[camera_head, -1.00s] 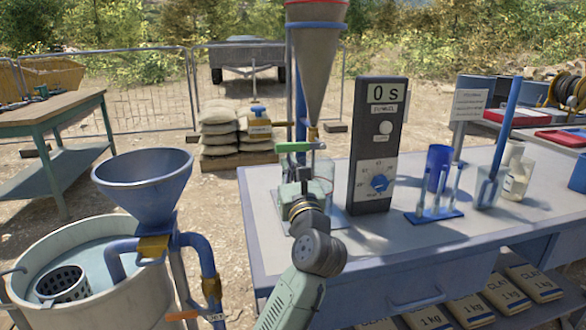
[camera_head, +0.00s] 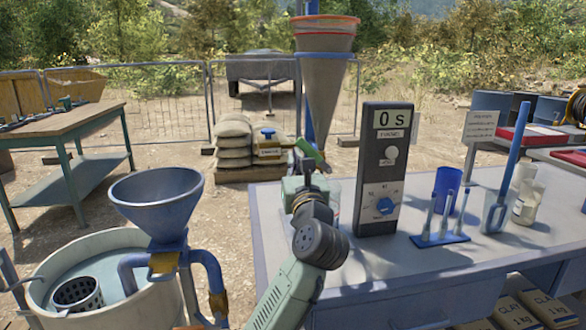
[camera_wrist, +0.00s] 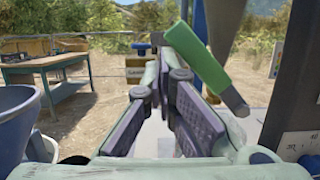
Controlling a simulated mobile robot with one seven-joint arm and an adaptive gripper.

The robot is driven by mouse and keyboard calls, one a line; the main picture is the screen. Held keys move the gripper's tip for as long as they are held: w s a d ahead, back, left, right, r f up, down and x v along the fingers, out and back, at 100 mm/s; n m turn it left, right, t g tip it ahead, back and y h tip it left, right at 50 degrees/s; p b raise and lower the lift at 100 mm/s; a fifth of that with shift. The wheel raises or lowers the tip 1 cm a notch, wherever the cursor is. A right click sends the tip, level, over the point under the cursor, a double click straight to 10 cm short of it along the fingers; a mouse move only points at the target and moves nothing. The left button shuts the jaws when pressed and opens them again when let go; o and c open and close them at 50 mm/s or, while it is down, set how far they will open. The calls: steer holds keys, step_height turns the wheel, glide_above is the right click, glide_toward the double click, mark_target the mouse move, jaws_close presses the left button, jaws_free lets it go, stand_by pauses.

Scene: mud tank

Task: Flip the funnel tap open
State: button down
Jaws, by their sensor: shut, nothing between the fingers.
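The grey cone funnel (camera_head: 325,85), with an orange rim and a blue ring, hangs above the table's back left corner. Its tap has a green handle (camera_head: 309,150), which slopes down to the right under the cone. In the wrist view the green handle (camera_wrist: 205,65) slants from upper left to lower right, just beyond and to the right of my fingers. My gripper (camera_wrist: 158,70) is shut and empty beside the handle; I cannot tell if they touch. In the head view my gripper (camera_head: 304,172) is just below the tap and partly hides the outlet area.
A grey timer box (camera_head: 383,170) reading 0 S stands right of my arm. A rack (camera_head: 440,238), a blue cup (camera_head: 447,185) and glassware stand farther right. A blue funnel (camera_head: 157,200) over a tub is at the left. The table's front is clear.

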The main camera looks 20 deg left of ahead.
mark_target(301, 145)
steer(key=r, duration=0.1)
steer(key=w+d+r+p, duration=0.1)
steer(key=r, duration=0.1)
steer(key=shift+d, duration=0.2)
steer(key=shift+w+d+r+m+t+h+p, duration=0.15)
steer(key=shift+w+d+r+m+h+p, duration=0.2)
steer(key=shift+m, duration=0.6)
steer(key=shift+w+d+r+m+t+h+p, duration=0.1)
steer(key=shift+w+d+r+m+h+p, duration=0.2)
steer(key=shift+m, duration=0.7)
steer(key=shift+w+d+r+m+t+h+p, duration=0.15)
steer(key=shift+d+r+m+p, duration=0.25)
steer(key=shift+m, duration=0.55)
steer(key=shift+d+f, duration=0.15)
